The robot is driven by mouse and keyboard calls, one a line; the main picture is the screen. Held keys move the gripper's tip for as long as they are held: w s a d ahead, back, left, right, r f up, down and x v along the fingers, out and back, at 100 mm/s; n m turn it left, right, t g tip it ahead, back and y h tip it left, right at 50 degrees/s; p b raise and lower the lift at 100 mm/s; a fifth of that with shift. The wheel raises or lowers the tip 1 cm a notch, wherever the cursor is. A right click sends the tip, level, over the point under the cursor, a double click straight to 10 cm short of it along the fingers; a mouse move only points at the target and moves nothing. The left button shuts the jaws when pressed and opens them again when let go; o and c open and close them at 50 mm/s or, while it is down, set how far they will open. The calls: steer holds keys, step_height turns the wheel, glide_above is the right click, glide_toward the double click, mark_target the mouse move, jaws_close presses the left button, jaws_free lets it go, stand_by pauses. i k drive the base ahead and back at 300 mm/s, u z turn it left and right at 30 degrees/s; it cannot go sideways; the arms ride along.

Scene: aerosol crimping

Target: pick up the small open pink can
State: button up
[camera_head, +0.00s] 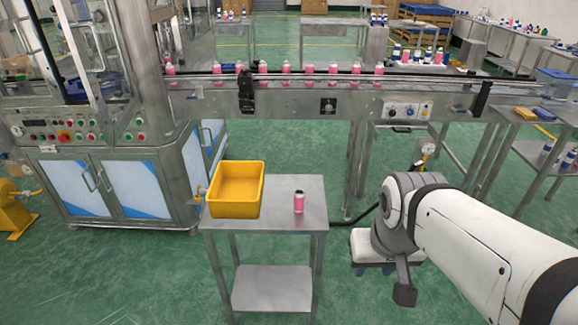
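The small pink can (299,202) stands upright on the right part of a small steel table's top, right of a yellow bin. Its body is pink with a darker top; whether it is open is too small to tell. My arm comes in from the lower right. What seems to be part of my gripper (404,292) shows as a dark end below the arm's grey joint, to the right of the table and apart from the can. Its fingers cannot be made out clearly.
The yellow bin (236,190) stands on the left of the steel table (264,218). Behind runs a conveyor (360,102) carrying several pink cans. A machine cabinet (120,185) stands at left. Green floor (130,280) is clear in front. A side table (535,152) is at right.

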mark_target(299, 195)
steer(key=z, duration=0.05)
steer(key=i, duration=1)
steer(key=u, duration=0.05)
